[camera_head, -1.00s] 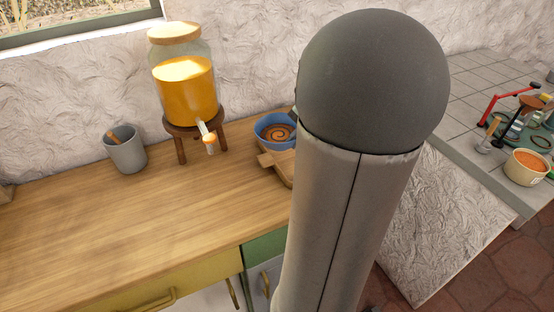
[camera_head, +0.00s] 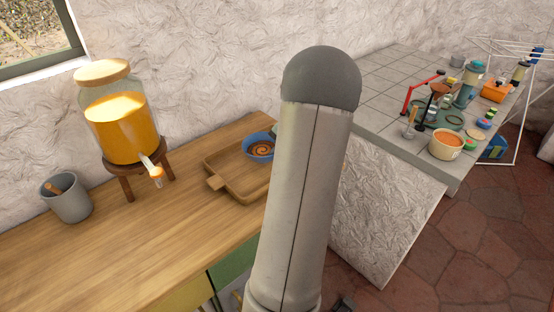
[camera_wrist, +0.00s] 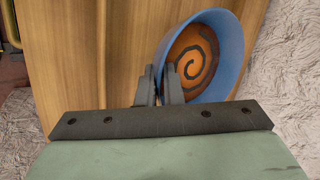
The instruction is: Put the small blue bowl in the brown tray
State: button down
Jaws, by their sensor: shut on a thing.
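The small blue bowl (camera_head: 260,146), with an orange and dark spiral inside, shows at the far right part of the brown wooden tray (camera_head: 232,172). I cannot tell whether it rests in the tray or is held just above it. In the wrist view, the bowl (camera_wrist: 232,50) is at the upper right, and my gripper (camera_wrist: 159,82) is shut on its near left rim. My gripper is not seen in the head view, where my arm hides the right side of the tray.
A juice dispenser (camera_head: 122,125) on a wooden stand and a grey cup (camera_head: 68,198) with a wooden utensil stand left of the tray. The counter (camera_head: 130,245) is clear in front. A tiled counter (camera_head: 385,85) with several items lies to the right.

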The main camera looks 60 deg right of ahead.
jog(key=shift+d+f, duration=0.15)
jog(key=shift+w+d+f+p, duration=0.1)
jog(key=shift+f+p, duration=0.2)
jog(key=shift+f, duration=1.55)
jog(key=c, duration=1.6)
grip_release()
jog(key=shift+r, duration=0.1)
